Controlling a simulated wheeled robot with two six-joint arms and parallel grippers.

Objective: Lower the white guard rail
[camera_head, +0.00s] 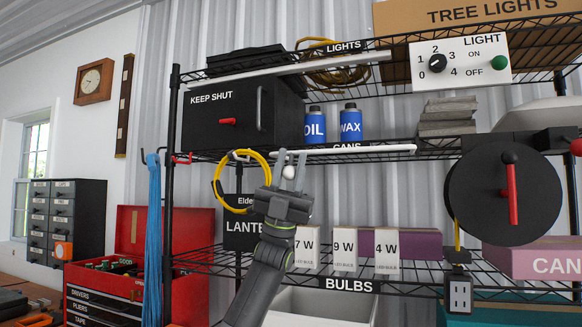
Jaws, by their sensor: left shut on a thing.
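My left gripper (291,163) reaches up from below at the left part of this rail. Its two fingers are shut on it, pointing up and covering that part. A small white round piece (289,172) shows between the fingers; whether it joins the rail is hidden. My right gripper is not in view.
A yellow cable loop (216,186) hangs just left of the gripper. Blue OIL (315,126) and WAX (351,125) cans and a black KEEP SHUT box (230,108) stand behind. White bulb boxes (345,249) stand below right. A black disc with a red handle (512,190) is at right.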

